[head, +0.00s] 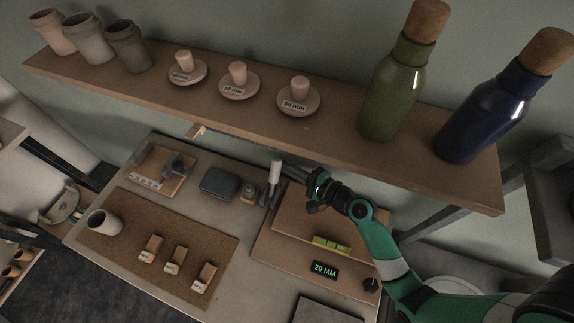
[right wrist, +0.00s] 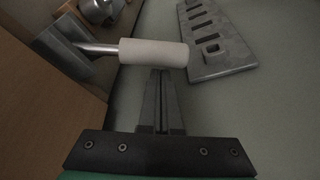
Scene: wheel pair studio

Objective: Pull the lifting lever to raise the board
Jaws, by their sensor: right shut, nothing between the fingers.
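The lifting lever has a white cylindrical handle (head: 275,171), which also shows in the right wrist view (right wrist: 154,53) on a metal rod from a grey bracket. The wooden board (head: 298,215) is to the right of the lever. A display reading 20 MM (head: 325,270) and a yellow-green level (head: 331,244) are by it. My right gripper (head: 291,171) is shut and empty. Its fingers (right wrist: 160,78) point at the handle and appear just short of it or touching; I cannot tell which. My left gripper is not in view.
A shelf (head: 330,130) with cups, weights on dishes and two bottles (head: 395,90) overhangs the bench. A cork mat (head: 130,250) holds a cup and several small blocks. A dark case (head: 220,183) lies left of the lever. A slotted metal plate (right wrist: 215,65) lies right of the handle.

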